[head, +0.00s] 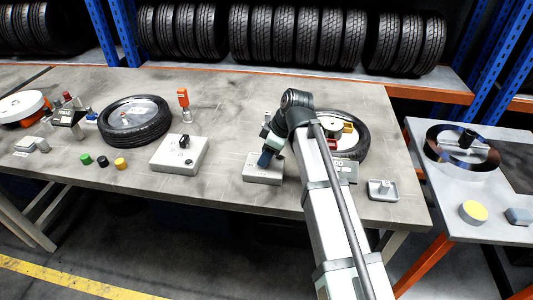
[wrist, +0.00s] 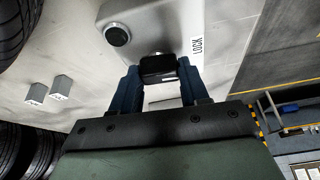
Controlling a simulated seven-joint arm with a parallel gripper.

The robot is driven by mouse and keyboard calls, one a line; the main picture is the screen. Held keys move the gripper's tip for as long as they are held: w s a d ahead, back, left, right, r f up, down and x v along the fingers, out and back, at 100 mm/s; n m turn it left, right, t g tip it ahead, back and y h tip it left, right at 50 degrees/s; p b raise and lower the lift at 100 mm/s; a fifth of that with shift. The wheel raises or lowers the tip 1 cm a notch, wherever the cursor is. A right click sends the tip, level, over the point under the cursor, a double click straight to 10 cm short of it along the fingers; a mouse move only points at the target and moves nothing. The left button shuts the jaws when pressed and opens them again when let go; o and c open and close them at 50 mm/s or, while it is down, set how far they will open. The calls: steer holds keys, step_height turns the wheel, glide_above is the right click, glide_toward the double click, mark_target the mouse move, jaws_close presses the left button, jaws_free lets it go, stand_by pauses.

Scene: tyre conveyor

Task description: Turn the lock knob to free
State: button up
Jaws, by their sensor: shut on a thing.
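The lock knob (wrist: 158,69) is a black block between my fingers in the wrist view. It is on a pale grey box (wrist: 160,20), beside a label reading LOCK (wrist: 196,46). My gripper (wrist: 160,82) has its two blue fingers shut on the knob, one on each side. In the head view my gripper (head: 266,158) points down at the low grey box (head: 262,178) in the middle of the bench. The knob is hidden there behind the gripper. The knob's turn angle cannot be told clearly.
A round black knob (wrist: 117,34) is on the same box. Another grey box (head: 170,157) with a black knob stands to the left. A tyre (head: 135,128) lies further left and another (head: 351,140) behind my arm. A small grey tray (head: 382,194) is to the right.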

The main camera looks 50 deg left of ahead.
steer(key=m+t, duration=0.1)
steer(key=m, duration=0.2)
steer(key=m+t, duration=0.1)
steer(key=m, duration=0.2)
steer(key=shift+s+d+y, duration=0.15)
steer(key=shift+s+y, duration=0.05)
steer(key=shift+y, duration=0.2)
steer(key=m+t, duration=0.1)
steer(key=m, duration=0.2)
steer(key=m+t, duration=0.1)
steer(key=m, duration=0.2)
steer(key=shift+s+t, duration=0.15)
steer(key=shift+t, duration=0.15)
steer(key=shift+m, duration=0.4)
steer(key=o, duration=1.1)
steer(key=shift+c, duration=0.2)
steer(key=shift+r, duration=0.15)
steer(key=v, duration=1.3)
steer(key=shift+r, duration=0.3)
steer(key=shift+s, duration=0.1)
